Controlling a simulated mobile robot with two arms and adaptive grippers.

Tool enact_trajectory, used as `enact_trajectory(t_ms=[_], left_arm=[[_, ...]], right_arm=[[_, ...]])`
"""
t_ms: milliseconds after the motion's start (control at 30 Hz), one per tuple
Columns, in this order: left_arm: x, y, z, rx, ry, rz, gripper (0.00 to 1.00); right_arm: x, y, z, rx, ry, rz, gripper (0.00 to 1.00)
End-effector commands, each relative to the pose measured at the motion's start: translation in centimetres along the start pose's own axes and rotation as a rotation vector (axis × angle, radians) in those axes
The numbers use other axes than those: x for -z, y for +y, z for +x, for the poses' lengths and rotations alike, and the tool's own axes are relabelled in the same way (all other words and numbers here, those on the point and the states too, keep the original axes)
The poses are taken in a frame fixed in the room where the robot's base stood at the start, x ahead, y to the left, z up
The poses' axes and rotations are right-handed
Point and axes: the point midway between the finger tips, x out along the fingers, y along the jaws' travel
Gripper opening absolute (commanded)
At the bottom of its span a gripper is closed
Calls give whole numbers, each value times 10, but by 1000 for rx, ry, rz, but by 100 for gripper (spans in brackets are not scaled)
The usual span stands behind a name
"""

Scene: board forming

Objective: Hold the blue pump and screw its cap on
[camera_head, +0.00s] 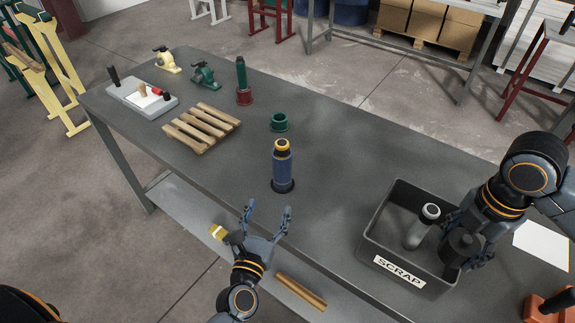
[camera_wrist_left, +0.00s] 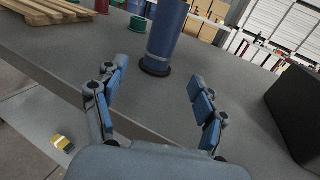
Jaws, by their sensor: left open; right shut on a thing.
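The blue pump (camera_head: 283,170) stands upright on the table near its front edge, with a yellow ring at its top and a dark foot. My left gripper (camera_head: 267,213) is open and empty in front of the pump, fingers pointing at it and not touching. In the left wrist view the pump (camera_wrist_left: 166,35) rises beyond the open fingers (camera_wrist_left: 160,90), its top cut off. My right gripper (camera_head: 468,247) is shut on a dark round piece (camera_head: 461,243) at the right side of the scrap box. I cannot tell whether this piece is the cap.
The grey scrap box (camera_head: 376,225) holds a grey cylinder with a white ring (camera_head: 415,232). A green ring (camera_head: 279,122) and a wooden pallet (camera_head: 201,128) lie behind the pump. The table between pump and box is clear.

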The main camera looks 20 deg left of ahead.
Motion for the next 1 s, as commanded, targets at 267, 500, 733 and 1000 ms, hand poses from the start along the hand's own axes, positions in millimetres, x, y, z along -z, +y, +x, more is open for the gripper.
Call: enact_trajectory(t_ms=[267, 500, 733, 1000], left_arm=[[-3, 1, 0, -4, -6, -17, 71], [-5, 1, 8, -4, -8, -15, 71], [-8, 1, 48, -4, -8, -15, 71], [-4, 1, 69, -3, -5, -15, 71]], right_arm=[[0, 0, 0, 0, 0, -2, 23], [0, 0, -4, 0, 0, -2, 23], [0, 0, -16, 0, 0, -2, 23], [0, 0, -20, 0, 0, -2, 23]])
